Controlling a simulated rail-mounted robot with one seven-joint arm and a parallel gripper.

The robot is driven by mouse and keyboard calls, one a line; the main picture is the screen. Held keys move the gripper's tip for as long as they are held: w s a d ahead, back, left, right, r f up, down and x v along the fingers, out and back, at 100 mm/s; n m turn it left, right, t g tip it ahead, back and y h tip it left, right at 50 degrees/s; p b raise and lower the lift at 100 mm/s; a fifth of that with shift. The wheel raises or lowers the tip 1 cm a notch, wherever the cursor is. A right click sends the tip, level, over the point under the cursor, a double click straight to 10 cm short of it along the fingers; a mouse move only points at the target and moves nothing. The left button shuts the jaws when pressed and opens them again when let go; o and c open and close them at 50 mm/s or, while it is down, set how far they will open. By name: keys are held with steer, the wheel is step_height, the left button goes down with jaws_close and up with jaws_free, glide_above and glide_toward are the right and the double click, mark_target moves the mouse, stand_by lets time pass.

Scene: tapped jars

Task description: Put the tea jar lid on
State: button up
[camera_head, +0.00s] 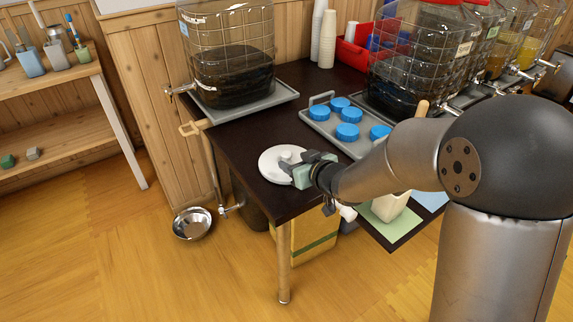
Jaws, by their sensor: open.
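A white round lid (270,166) with a small knob lies on the dark table near its front left part. My gripper (294,171) is open at the lid's right side, close to the knob; I cannot tell whether it touches. A large glass jar (228,52) with dark liquid and a tap stands on a grey tray at the table's back left corner. Another large jar (415,60) with dark liquid stands at the back right, with a red top. Which one is the tea jar cannot be told from here. The left jar's top is cut off by the frame.
A grey tray (318,115) with several blue caps (348,131) lies right of the lid. Stacked white cups (326,40) and a red box (352,54) stand behind. A metal bowl (192,223) is on the floor. Dark tabletop (237,140) is clear around the lid.

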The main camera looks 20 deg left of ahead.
mark_target(288, 155)
steer(key=x, duration=0.5)
steer(key=shift+w+d+b, duration=0.15)
steer(key=shift+w+b, duration=0.15)
steer(key=c, duration=1.1)
steer(key=shift+r, duration=0.1)
jaws_close()
steer(key=shift+r, duration=0.1)
